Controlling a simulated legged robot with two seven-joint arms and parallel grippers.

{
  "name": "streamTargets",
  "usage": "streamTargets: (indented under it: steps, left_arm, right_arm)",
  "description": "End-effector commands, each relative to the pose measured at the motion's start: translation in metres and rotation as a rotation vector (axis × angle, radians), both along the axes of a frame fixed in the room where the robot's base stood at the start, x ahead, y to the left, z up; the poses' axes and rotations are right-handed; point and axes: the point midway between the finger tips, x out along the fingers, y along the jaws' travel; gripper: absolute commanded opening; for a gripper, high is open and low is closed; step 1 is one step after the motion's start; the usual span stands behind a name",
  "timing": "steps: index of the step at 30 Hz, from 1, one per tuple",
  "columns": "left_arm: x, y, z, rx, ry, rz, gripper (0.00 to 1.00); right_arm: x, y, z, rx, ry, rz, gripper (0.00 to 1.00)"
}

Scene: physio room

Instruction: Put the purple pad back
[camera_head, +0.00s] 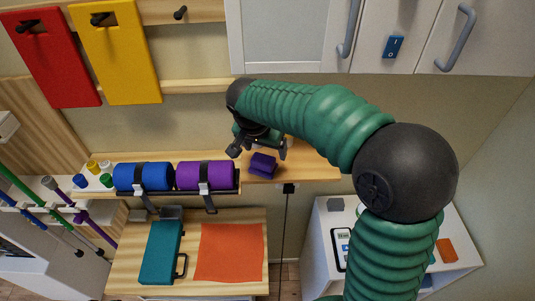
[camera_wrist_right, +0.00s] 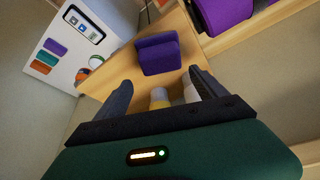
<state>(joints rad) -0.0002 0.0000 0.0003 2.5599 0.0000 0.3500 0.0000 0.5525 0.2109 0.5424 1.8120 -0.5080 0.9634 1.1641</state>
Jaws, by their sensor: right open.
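A small purple pad-like block (camera_head: 262,166) with a stepped shape lies on the wooden wall shelf, right of the purple roll. It also shows in the right wrist view (camera_wrist_right: 158,54), ahead of the fingertips. My right gripper (camera_head: 258,151) is just above and behind it in the head view. Its fingers are apart with nothing held, and the block is not between them. Another small flat purple pad (camera_wrist_right: 56,46) lies on a white surface in the right wrist view, beside a green and an orange one. My left gripper is not in view.
A blue roll (camera_head: 142,176) and a purple roll (camera_head: 206,175) sit in holders along the shelf. Red (camera_head: 55,60) and yellow (camera_head: 117,60) pads hang above, beside a bare peg (camera_head: 181,13). A teal case (camera_head: 160,252) and orange cloth (camera_head: 229,252) lie below.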

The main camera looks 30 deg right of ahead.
Motion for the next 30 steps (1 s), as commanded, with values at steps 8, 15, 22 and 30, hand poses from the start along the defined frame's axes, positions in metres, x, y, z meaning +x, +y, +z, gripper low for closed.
streamTargets:
  steps: [8,15,22,30]
  left_arm:
    - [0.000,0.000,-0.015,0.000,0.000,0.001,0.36]
    - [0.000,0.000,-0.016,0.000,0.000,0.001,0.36]
    - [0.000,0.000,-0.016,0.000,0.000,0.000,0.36]
    - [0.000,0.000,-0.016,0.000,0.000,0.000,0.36]
  right_arm:
    - [-0.013,0.020,0.059,0.000,-0.003,0.001,0.81]
    - [-0.018,0.024,0.069,0.003,0.007,0.016,0.81]
    - [-0.062,0.077,-0.058,0.068,0.126,0.514,0.81]
    - [-0.149,0.105,-0.156,0.080,0.137,0.927,0.81]
